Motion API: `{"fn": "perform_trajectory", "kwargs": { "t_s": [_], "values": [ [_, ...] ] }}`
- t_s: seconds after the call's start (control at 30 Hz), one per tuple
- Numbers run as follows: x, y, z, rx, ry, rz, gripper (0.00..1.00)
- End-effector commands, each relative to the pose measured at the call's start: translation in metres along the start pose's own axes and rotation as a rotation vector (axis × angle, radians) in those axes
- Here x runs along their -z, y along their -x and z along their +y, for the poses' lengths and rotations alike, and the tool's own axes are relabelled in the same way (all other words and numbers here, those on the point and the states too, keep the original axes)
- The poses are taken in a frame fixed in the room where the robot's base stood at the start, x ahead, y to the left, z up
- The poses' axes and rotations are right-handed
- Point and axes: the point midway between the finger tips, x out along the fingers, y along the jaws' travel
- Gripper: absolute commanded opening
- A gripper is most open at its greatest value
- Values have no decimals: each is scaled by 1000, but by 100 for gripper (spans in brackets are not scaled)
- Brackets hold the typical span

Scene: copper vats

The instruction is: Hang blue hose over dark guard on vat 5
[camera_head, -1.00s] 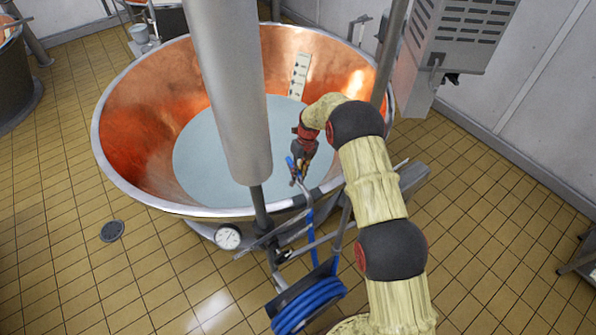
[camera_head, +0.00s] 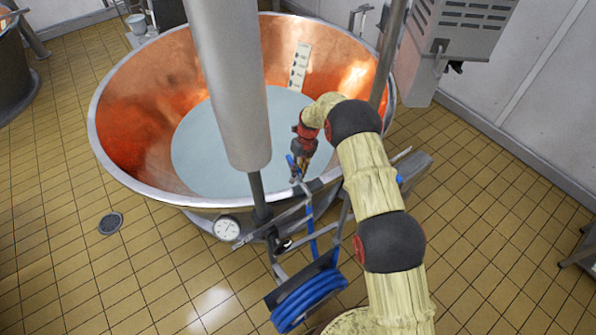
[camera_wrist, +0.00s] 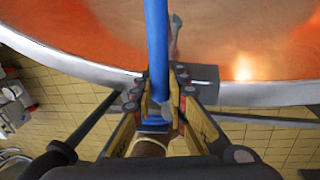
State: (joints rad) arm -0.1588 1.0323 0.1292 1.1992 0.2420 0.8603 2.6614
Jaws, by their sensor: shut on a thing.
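The copper vat (camera_head: 130,120) fills the middle of the head view and holds pale liquid (camera_head: 195,150). My gripper (camera_head: 299,178) is at the vat's near rim and is shut on the blue hose (camera_head: 310,215). The hose runs down from my gripper to a coil (camera_head: 308,300) below the rim. In the wrist view the hose (camera_wrist: 157,45) passes between the fingers of my gripper (camera_wrist: 160,90) and out over the vat's rim (camera_wrist: 85,70). A dark bar (camera_head: 270,232), which may be the guard, lies along the outside of the near rim. I see no vat number.
A thick grey column (camera_head: 230,80) stands in front of the vat. A round gauge (camera_head: 227,229) sits below the rim. A grey vented box (camera_head: 455,45) is on the wall at the right.

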Motion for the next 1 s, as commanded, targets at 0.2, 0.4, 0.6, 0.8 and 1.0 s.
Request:
{"fn": "perform_trajectory", "kwargs": {
  "t_s": [0.2,0.4,0.6,0.8,1.0],
  "values": [
    [-1,1,0,1,0,-2,0],
    [-1,-2,-1,1,0,-2,0],
    [-1,-5,-1,0,0,-2,0],
    [0,-6,-1,0,0,0,0],
    [0,-6,-1,0,0,0,26]
  ]
}}
